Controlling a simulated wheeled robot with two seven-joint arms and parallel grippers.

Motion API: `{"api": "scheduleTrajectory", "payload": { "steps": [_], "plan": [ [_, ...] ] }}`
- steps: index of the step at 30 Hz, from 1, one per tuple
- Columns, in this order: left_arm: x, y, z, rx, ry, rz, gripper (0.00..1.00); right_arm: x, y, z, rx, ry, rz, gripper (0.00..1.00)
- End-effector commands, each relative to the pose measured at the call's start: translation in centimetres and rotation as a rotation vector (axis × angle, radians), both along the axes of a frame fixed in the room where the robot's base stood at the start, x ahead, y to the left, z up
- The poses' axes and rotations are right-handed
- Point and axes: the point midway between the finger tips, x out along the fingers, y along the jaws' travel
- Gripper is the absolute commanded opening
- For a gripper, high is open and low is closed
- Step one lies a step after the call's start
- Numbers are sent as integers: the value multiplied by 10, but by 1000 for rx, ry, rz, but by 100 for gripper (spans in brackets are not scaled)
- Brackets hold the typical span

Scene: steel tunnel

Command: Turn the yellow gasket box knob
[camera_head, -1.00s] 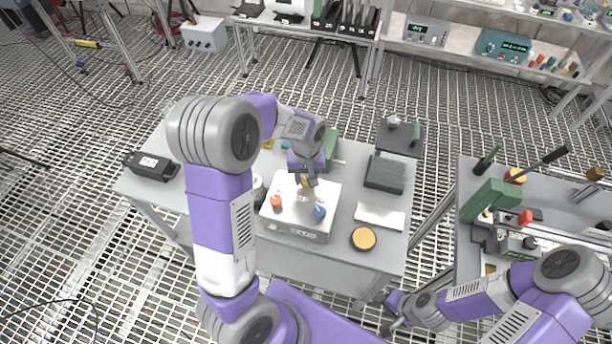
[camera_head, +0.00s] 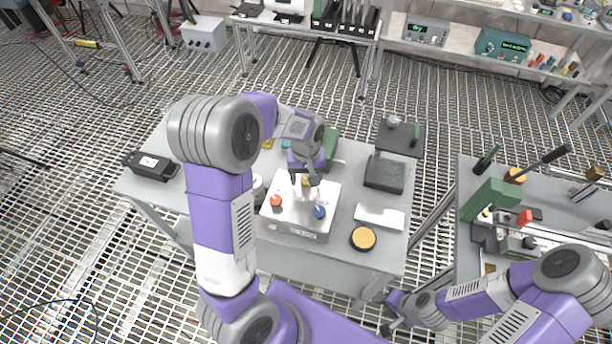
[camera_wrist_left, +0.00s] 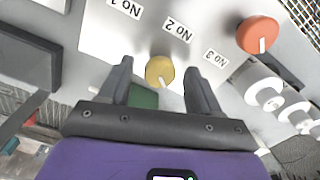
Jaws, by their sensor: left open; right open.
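The gasket box (camera_head: 299,222) is a white box on the grey table, with a red knob (camera_head: 275,200), a yellow knob (camera_head: 305,181) and a blue knob (camera_head: 319,212) on top. In the left wrist view the yellow knob (camera_wrist_left: 159,71) sits by the "No 2" label, its white pointer mark facing down and right. My left gripper (camera_head: 304,180) is above the box; in the wrist view its open fingers (camera_wrist_left: 158,75) stand on either side of the yellow knob, with gaps to it. The red knob (camera_wrist_left: 258,35) is at upper right there. My right gripper (camera_head: 391,327) is low, beside the table, open and empty.
A black box (camera_head: 384,174), a white plate (camera_head: 380,217) and an orange-topped round thing (camera_head: 363,238) lie right of the gasket box. A black device (camera_head: 150,166) lies at the table's left. A second bench (camera_head: 452,219) stands at right.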

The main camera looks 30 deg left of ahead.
Motion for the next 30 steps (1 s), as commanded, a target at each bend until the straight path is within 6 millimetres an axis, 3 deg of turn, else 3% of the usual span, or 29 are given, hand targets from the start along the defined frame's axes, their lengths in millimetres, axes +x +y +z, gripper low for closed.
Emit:
{"api": "scheduleTrajectory", "payload": {
  "steps": [5,16,30],
  "plan": [
    [1,0,12,0,-4,-1,63,0,0,3,0,0,0,43],
    [1,0,69,0,-2,-1,63,0,0,15,0,0,0,43],
    [0,0,76,0,0,0,63,0,0,15,0,0,0,43]
  ]
}}
